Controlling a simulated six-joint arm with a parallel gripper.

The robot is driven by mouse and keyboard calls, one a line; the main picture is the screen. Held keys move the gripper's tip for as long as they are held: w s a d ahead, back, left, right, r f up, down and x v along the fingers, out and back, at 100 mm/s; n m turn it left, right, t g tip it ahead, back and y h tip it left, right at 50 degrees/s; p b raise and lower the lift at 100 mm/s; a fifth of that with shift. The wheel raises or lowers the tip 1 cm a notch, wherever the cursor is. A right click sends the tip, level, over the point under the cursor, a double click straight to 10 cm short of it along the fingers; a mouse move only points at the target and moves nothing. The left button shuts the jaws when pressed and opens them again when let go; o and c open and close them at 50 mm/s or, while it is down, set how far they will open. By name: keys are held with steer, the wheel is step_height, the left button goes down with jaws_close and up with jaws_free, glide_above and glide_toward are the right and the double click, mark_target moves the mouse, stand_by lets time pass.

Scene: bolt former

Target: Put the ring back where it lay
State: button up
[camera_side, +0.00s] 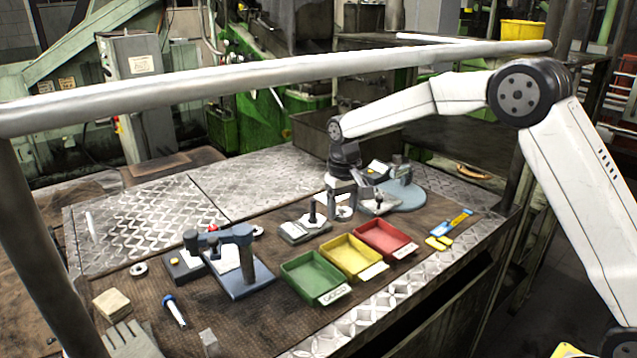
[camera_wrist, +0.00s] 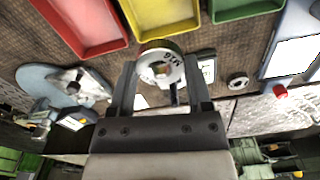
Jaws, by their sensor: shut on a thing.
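My gripper (camera_wrist: 160,75) is shut on a grey metal ring (camera_wrist: 172,60) with dark lettering on its face. In the side view my gripper (camera_side: 342,200) points down over the mat, behind the yellow tray, and the ring (camera_side: 343,213) shows at its fingertips. I cannot tell whether the ring touches the mat. A smaller ring (camera_wrist: 238,81) lies flat on the mat in the wrist view. Another ring (camera_side: 138,269) lies at the left of the mat in the side view.
Green (camera_side: 309,290), yellow (camera_side: 374,271) and red (camera_side: 409,249) trays stand in front of my gripper. A post on a grey base (camera_side: 303,231) stands just left of it. A round blue-grey fixture (camera_side: 410,199) is to the right. A blue-grey gauge stand (camera_side: 238,282) is further left.

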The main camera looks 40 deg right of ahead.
steer(key=s+a+n, duration=0.2)
steer(key=s+n, duration=0.1)
steer(key=s, duration=0.3)
steer(key=a+r+n, duration=0.3)
steer(key=a+n, duration=0.4)
steer(key=n, duration=0.1)
steer(key=shift+w+a+r, duration=0.15)
steer(key=shift+a+r, duration=0.1)
glide_above(280, 254)
steer(key=s, duration=0.1)
step_height(280, 254, down, 9)
steer(key=shift+s+d+r, duration=0.1)
steer(key=shift+d+r, duration=0.05)
steer(key=shift+r, duration=0.05)
steer(key=shift+w+f, duration=0.4)
steer(key=shift+f, duration=0.05)
steer(key=shift+f, duration=0.1)
steer(key=shift+w+f, duration=0.15)
steer(key=shift+f, duration=1.5)
